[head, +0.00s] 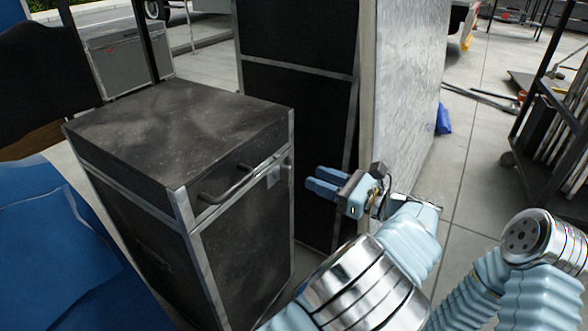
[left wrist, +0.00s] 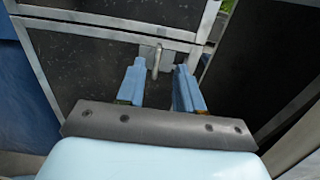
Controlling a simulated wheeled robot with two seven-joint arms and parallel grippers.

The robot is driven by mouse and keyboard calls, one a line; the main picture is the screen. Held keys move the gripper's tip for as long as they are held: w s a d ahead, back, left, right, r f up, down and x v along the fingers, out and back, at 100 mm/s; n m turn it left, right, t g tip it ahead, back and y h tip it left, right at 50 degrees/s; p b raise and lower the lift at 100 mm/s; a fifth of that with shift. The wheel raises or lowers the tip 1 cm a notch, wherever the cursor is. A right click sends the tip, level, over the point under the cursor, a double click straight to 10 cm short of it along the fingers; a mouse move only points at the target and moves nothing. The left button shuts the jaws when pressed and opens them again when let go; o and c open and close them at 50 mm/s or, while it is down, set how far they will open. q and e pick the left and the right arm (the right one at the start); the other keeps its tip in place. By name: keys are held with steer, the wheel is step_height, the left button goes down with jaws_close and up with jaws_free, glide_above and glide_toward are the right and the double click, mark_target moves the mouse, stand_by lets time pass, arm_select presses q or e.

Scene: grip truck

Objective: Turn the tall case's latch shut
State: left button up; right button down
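The tall black case (head: 240,250) with metal edges stands at left centre in the head view. Its latch (head: 272,175), a small metal plate with a lever, is on the upper part of its right-hand face, near the far edge. In the left wrist view the latch lever (left wrist: 156,60) looks roughly upright and appears between my fingers, near their tips. My left gripper (head: 312,182) is open and empty, its blue fingers pointing at the latch. In the head view the fingertips look apart from the case. My right gripper is not in view.
A metal bar handle (head: 229,187) is beside the latch on the same face. A larger dark panel with a pale side (head: 405,90) stands close behind my left gripper. A blue cover (head: 50,240) is at left, a rack (head: 560,130) at far right.

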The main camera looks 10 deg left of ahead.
mark_target(290, 169)
arm_select(q)
steer(key=x, duration=0.7)
steer(key=shift+a, duration=0.35)
steer(key=shift+w, duration=0.1)
jaws_close()
